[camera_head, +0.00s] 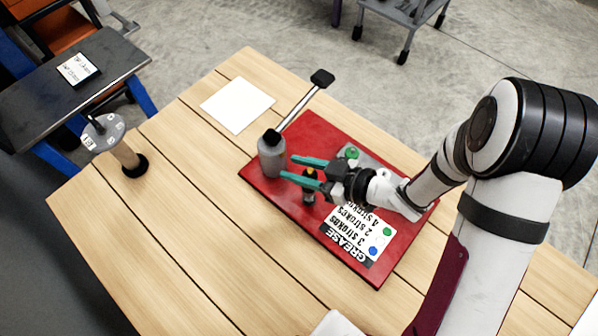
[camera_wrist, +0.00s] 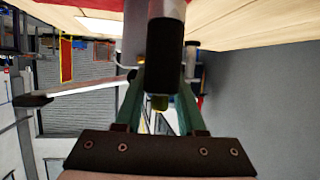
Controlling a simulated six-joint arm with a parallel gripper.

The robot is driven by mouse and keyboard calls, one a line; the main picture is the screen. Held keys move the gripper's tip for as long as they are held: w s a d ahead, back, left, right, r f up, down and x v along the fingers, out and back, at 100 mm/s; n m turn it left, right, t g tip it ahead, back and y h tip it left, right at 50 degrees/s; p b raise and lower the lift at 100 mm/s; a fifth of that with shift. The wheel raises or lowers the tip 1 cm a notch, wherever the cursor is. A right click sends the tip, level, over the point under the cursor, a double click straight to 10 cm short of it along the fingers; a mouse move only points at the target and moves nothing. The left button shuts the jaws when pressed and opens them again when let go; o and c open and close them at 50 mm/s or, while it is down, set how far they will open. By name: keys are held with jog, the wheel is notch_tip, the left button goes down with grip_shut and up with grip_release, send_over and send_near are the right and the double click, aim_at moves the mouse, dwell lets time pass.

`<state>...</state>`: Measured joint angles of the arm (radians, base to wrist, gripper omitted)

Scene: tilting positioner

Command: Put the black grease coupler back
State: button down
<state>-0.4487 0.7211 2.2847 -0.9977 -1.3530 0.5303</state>
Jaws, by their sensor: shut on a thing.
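My gripper (camera_head: 288,167) reaches in from the right over the red board (camera_head: 262,180), with its teal fingers pointing left. It is shut on a black cylinder, which looks like the black grease coupler (camera_head: 309,198). The near finger partly covers it in the head view. In the wrist view the black coupler (camera_wrist: 165,55) sits between the teal fingers (camera_wrist: 160,85), with a small olive-yellow end. A grey pump body (camera_head: 272,158) with a black cap and a long lever stands just left of the fingertips. I cannot tell whether the coupler touches the board.
A grease stroke card (camera_head: 352,238) with coloured dots lies on the board. A green fitting (camera_head: 351,152) sits on a grey plate behind my gripper. A white sheet (camera_head: 237,105) lies at the back. A tagged post (camera_head: 128,157) stands at the left. The front-left wooden table (camera_head: 180,235) is clear.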

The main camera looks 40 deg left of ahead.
jog(key=shift+f, duration=1.2)
jog(key=shift+f, duration=0.6)
jog(key=c, duration=0.5)
grip_release()
